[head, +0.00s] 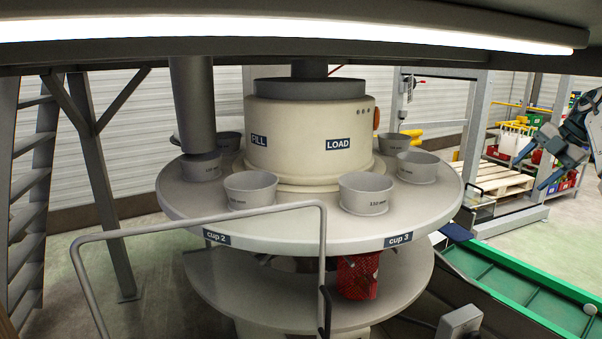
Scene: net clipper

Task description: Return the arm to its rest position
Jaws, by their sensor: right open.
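My right gripper (546,166) is at the right edge of the head view, raised in the air with its fingers pointing left and down. It is open, and I see nothing between its fingers. Part of its arm is cut off by the picture edge. It is well apart from the round turntable (290,232), to the right of it. My left gripper and left arm are not in view.
Several grey cups (367,194) stand on the turntable around a cream drum (305,140). A red mesh net (358,277) hangs below its rim. A bent rail (200,222) crosses in front. A green conveyor (520,290) lies at lower right, below my right gripper.

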